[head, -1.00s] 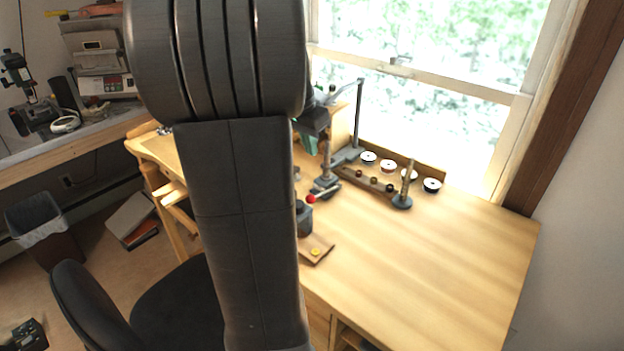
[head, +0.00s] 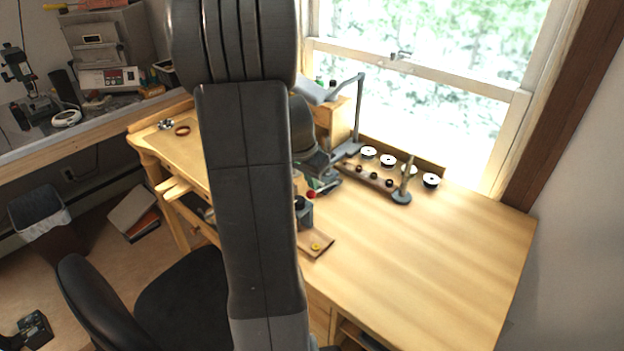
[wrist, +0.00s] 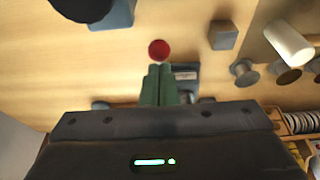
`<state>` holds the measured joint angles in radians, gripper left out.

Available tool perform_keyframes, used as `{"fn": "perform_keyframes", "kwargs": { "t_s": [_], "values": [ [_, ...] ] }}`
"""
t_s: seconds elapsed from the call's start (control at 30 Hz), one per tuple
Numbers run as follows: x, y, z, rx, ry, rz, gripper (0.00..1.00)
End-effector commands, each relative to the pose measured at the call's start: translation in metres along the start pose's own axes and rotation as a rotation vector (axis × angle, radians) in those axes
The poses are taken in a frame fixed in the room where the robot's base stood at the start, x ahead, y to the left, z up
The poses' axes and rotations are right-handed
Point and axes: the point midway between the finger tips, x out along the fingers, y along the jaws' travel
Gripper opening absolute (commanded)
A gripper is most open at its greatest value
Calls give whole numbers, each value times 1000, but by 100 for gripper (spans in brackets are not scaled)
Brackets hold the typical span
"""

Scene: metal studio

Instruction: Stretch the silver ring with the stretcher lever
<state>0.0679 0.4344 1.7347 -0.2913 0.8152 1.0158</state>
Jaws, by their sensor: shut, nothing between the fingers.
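The red ball knob (head: 311,195), seemingly on the stretcher lever, shows just right of my arm. In the wrist view the red knob (wrist: 158,49) lies just beyond my green fingertips. My gripper (wrist: 160,72) is shut and empty, pointing at the knob; I cannot tell whether it touches it. In the head view my gripper (head: 321,185) is low over the bench beside the knob, partly hidden. Part of a grey base (wrist: 187,77) shows behind the fingers in the wrist view. I cannot make out the silver ring.
A tapered post on a round base (head: 402,196) stands right of my gripper, near several white-topped spools (head: 431,181). A grey upright stand (head: 356,115) rises behind. A brown pad (head: 318,243) with a yellow disc lies at the front edge. The bench's right side (head: 450,260) is clear.

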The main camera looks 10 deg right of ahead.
Motion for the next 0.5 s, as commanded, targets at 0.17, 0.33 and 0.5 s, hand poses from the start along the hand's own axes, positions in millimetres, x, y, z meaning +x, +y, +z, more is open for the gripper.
{"fn": "perform_keyframes", "kwargs": {
  "t_s": [0.17, 0.33, 0.5],
  "values": [
    [1, 0, 1, 0, 0, 0, 0],
    [9, 0, 7, -1, 0, 0, 0],
    [15, 0, 14, -2, -1, 1, 0]
  ]
}}
